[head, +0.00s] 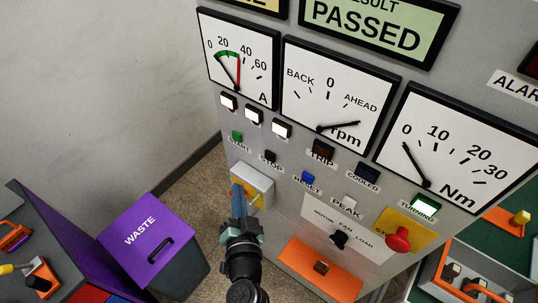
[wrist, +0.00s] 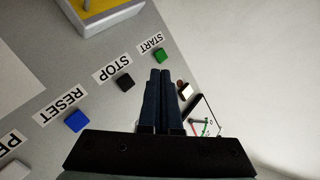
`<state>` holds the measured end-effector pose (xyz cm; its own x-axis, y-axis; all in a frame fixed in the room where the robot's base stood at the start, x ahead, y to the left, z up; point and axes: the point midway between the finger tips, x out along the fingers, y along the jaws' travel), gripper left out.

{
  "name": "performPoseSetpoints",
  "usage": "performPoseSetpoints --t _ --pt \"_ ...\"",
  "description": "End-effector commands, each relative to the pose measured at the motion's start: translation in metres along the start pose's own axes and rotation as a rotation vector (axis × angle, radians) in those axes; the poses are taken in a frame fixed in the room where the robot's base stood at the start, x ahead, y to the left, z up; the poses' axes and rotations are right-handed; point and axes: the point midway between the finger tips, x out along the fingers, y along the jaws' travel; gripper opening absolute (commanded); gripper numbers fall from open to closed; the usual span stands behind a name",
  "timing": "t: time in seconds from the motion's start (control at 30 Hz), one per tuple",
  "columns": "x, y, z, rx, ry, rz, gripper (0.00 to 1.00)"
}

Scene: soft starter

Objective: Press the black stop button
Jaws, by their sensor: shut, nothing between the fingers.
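The black stop button (head: 270,157) is a small dark square on the grey panel in the head view, with a STOP label under it. It sits between the green start button (head: 237,136) and the blue reset button (head: 308,177). In the wrist view the black stop button (wrist: 125,82) is left of my fingers, beside its label. My gripper (head: 239,190) is shut and empty, below the start and stop buttons in the head view. In the wrist view my gripper (wrist: 161,74) points toward the panel, its tips apart in the picture from the stop button and near the green button (wrist: 162,55).
Gauges (head: 340,95) and lit lamps (head: 254,115) are above the buttons. A grey box with a yellow face (head: 262,181) juts out behind my gripper. A red mushroom button (head: 398,239) is at right. A purple waste bin (head: 150,240) stands at left.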

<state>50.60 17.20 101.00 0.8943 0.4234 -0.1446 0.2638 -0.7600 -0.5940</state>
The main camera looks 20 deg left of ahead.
Motion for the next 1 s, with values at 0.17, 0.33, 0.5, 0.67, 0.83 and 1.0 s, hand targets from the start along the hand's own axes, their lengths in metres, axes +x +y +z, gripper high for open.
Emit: performPoseSetpoints --t 0.17,0.33,0.5,0.67,0.83,1.0 --pt "0.011 0.008 -0.009 -0.001 0.003 0.002 0.00" --pt "0.028 0.020 -0.022 0.000 0.004 0.001 0.00" --pt "0.044 0.033 -0.033 0.000 0.004 0.001 0.00" --pt "0.055 0.041 -0.040 -0.001 0.003 0.000 0.00" --pt "0.060 0.044 -0.044 -0.001 0.002 0.000 0.00" --pt "0.060 0.044 -0.045 -0.001 0.001 0.001 0.00"
